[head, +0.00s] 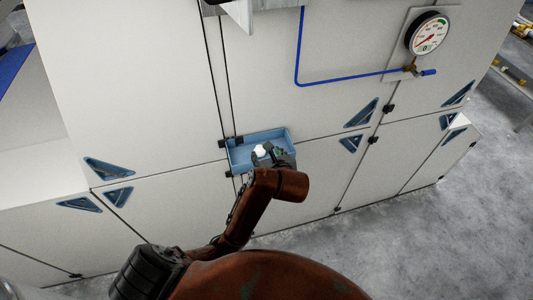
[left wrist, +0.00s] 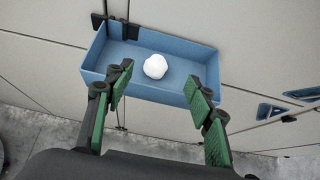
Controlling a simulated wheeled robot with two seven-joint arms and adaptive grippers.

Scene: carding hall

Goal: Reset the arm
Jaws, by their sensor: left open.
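My left gripper (left wrist: 158,92) is open, with its green-padded fingers spread at the near side of a blue tray (left wrist: 105,58). A small white lump (left wrist: 155,66) lies in the tray, beyond and between the fingertips, and nothing is between the pads. In the head view, my left gripper (head: 272,157) is small and partly hidden by my own brown wrist, in front of the blue tray (head: 270,135) on the cabinet front. The white lump (head: 259,151) shows there beside the fingers. My right gripper is in neither view.
Pale cabinet panels (head: 130,70) with blue triangular recessed handles (head: 108,168) fill the front. A pressure gauge (head: 428,33) with a blue pipe (head: 298,50) is at the upper right. Bare grey floor (head: 430,240) lies at the lower right.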

